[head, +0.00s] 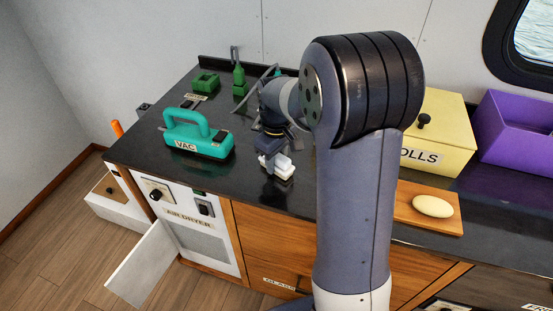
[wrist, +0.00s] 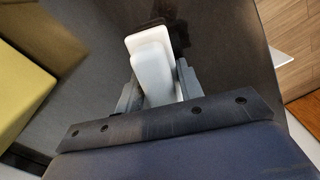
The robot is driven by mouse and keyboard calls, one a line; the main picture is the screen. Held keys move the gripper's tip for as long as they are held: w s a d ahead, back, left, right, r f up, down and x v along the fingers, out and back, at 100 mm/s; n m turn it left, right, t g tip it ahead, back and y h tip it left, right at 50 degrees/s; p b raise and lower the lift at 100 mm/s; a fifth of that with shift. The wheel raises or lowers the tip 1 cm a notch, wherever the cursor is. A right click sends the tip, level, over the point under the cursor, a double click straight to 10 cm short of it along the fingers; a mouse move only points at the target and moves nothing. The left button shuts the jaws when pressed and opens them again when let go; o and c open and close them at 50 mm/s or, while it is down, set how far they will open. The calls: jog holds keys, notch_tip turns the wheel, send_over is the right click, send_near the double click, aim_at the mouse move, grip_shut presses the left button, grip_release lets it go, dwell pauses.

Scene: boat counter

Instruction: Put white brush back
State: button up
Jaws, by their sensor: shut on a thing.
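The white brush (head: 284,168) is in my gripper (head: 272,150), near the front edge of the dark counter in the head view. In the wrist view the white brush (wrist: 150,62) lies between the two grey fingers of my gripper (wrist: 158,90), which are shut on it. I cannot tell whether its lower end touches the counter. My arm hides part of the counter behind it.
A teal VAC case (head: 197,138) stands to the left on the counter (head: 150,140). A green block (head: 205,81) and green bottle (head: 239,78) are behind. A yellow box (head: 436,125), purple bin (head: 510,125) and wooden board (head: 410,208) are right. The AIR DRYER door (head: 142,265) hangs open.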

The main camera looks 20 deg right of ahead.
jog(key=shift+f, duration=0.1)
jog(key=o, duration=1.1)
notch_tip(320, 180, up, 12)
jog(key=shift+r, duration=0.1)
